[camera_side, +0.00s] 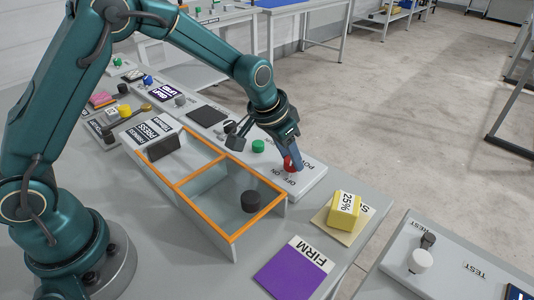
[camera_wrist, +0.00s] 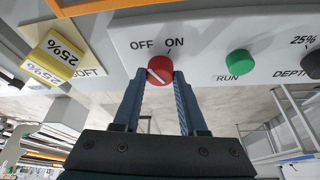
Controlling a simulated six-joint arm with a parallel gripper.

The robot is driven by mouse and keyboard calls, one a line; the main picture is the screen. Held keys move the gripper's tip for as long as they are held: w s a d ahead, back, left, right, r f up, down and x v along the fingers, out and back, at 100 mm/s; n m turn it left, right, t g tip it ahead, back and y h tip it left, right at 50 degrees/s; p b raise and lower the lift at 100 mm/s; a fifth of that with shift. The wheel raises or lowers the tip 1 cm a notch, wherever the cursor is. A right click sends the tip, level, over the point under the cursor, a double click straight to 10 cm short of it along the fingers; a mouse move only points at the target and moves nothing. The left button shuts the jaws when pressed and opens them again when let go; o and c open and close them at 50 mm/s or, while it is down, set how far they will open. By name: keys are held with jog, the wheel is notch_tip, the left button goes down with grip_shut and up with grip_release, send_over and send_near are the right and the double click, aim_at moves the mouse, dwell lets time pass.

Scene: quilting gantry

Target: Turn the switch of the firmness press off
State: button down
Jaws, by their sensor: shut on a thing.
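The switch is a red round knob (camera_side: 289,164) on the white control panel (camera_side: 309,183), beside the words OFF and ON. In the wrist view the red knob (camera_wrist: 160,69) has a white pointer line on its face, slanting, partly between the fingers. The OFF and ON words show just above the knob there. My gripper (camera_side: 294,163) reaches down onto the knob from above. In the wrist view the two blue fingers of my gripper (camera_wrist: 161,76) close on the knob's two sides. I cannot tell exactly which word the pointer faces.
A green RUN button (camera_wrist: 239,63) and a black DEPTH knob (camera_wrist: 312,64) share the panel. A yellow 25% block (camera_side: 343,211) sits on the SOFT pad; a purple FIRM pad (camera_side: 290,277) lies in front.

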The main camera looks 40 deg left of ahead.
jog(key=shift+c, duration=2.3)
grip_release()
jog(key=shift+r, duration=0.1)
jog(key=shift+v, duration=2.5)
